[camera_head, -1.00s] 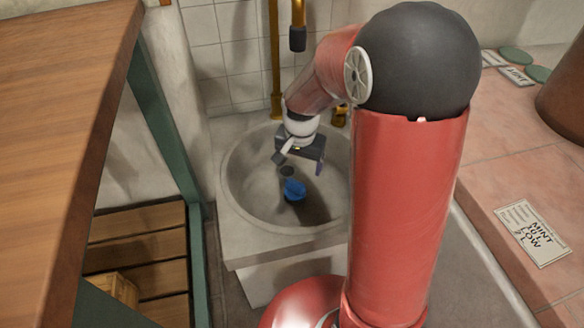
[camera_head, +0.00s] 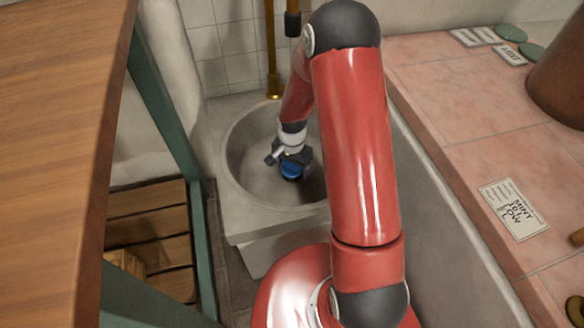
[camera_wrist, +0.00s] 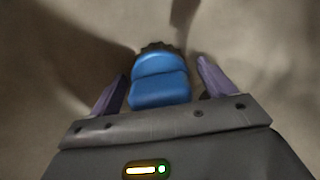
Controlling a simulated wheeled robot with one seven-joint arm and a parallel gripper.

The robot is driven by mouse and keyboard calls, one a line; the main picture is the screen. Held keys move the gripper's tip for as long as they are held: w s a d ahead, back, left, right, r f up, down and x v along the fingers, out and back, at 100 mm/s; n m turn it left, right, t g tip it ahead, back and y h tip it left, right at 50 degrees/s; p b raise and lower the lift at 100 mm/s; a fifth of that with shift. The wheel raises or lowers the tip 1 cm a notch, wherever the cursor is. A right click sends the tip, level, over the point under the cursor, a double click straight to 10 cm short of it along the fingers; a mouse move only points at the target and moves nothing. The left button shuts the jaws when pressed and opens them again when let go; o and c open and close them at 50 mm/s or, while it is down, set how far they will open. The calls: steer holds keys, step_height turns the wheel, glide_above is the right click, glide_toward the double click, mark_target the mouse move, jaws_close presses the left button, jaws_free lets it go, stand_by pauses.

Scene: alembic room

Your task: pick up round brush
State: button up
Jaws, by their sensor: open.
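The round brush (camera_head: 291,171) is blue and lies in the round stone basin (camera_head: 243,187), partly hidden by my gripper in the head view. In the wrist view the blue brush (camera_wrist: 158,83) has a dark, jagged edge at its far end. My gripper (camera_head: 289,164) is down inside the basin at the brush. In the wrist view its two purple fingers (camera_wrist: 160,82) are open, one on each side of the brush. A gap shows between each finger and the brush. I cannot tell how high the fingertips are relative to it.
The basin's rim surrounds my gripper. A brass pipe (camera_head: 271,55) rises behind the basin. A wooden table (camera_head: 55,120) with a green frame stands at left. A pink tiled counter (camera_head: 450,95) at right holds a label card (camera_head: 514,209) and a brown pot (camera_head: 562,85).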

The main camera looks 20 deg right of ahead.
steer(key=shift+f, duration=0.2)
steer(key=c, duration=1.2)
